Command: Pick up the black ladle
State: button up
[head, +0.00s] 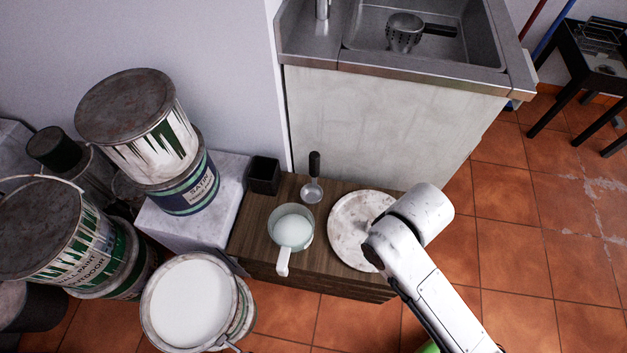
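A ladle with a black handle (314,165) and a grey metal bowl lies on a low wooden stand (262,222). Its handle points to the back, toward the sink cabinet, and its bowl faces the front. It sits just behind a pale pan and to the left of a round white plate. My white arm reaches in from the lower right, with its visible bend over the right side of the plate. My gripper does not show in this view.
The pan (291,232) holds white stuff. The plate (347,218) is scuffed. A black cup (264,175) stands left of the ladle. Paint tins (190,165) crowd the left, with an open white-filled tin (190,305) in front. A sink (470,35) holds a strainer (404,32).

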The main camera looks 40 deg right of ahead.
aim_at(312, 193)
jog(key=k+u, duration=0.25)
jog(key=u, duration=0.15)
jog(key=k+u, duration=0.35)
jog(key=i+l, duration=0.05)
jog(key=i, duration=0.05)
